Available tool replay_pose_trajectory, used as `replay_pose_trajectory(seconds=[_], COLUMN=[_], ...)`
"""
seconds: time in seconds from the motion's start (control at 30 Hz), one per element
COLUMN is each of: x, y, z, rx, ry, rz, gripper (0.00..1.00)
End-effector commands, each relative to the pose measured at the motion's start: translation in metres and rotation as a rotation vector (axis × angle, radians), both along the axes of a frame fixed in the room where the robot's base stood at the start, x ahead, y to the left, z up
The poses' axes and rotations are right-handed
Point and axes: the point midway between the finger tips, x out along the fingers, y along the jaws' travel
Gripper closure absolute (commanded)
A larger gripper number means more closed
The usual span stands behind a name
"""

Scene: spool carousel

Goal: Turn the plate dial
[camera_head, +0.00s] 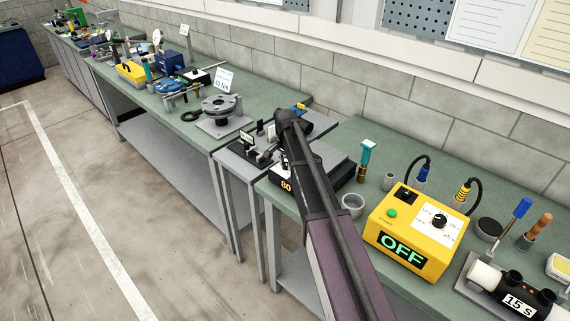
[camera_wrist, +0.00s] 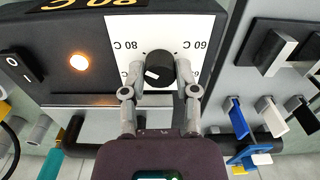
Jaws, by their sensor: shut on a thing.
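The plate dial (camera_wrist: 160,66) is a round black knob with a white mark on a white scale plate (camera_wrist: 135,38), in the wrist view. Upside-down labels such as 80 C and 60 C stand around it. The white mark shows on the lower left of the knob. My gripper (camera_wrist: 161,88) has one finger on each side of the knob and is shut on it. The heating plate's dark housing (camera_wrist: 60,80) carries a lit orange lamp (camera_wrist: 79,62) and a yellow 80 C display (camera_wrist: 97,4). In the head view its display (camera_head: 286,185) reads 80; my arm hides the dial and gripper.
A rocker switch (camera_wrist: 20,70) sits left of the lamp. Blue and white hooked parts (camera_wrist: 240,118) stand close on the right in the wrist view. In the head view, a yellow box reading OFF (camera_head: 415,232) and a grey cup (camera_head: 352,205) stand right of my arm.

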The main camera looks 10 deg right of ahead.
Motion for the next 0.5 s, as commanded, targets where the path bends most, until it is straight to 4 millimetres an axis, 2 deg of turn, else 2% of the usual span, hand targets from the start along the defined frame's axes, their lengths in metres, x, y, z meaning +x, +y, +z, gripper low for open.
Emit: replay_pose_trajectory(seconds=[0.27, 0.3, 0.4, 0.5], x=[-0.0035, -0.0035, -0.0031, -0.0023], y=[-0.0005, -0.0005, -0.0004, -0.0003], z=[-0.0003, -0.0003, -0.0003, -0.0002], rx=[-0.001, -0.001, -0.001, -0.002], ry=[0.008, 0.008, 0.007, 0.005], rz=[-0.001, -0.001, 0.0, 0.0], gripper=[1.0, 0.55, 0.27, 0.27])
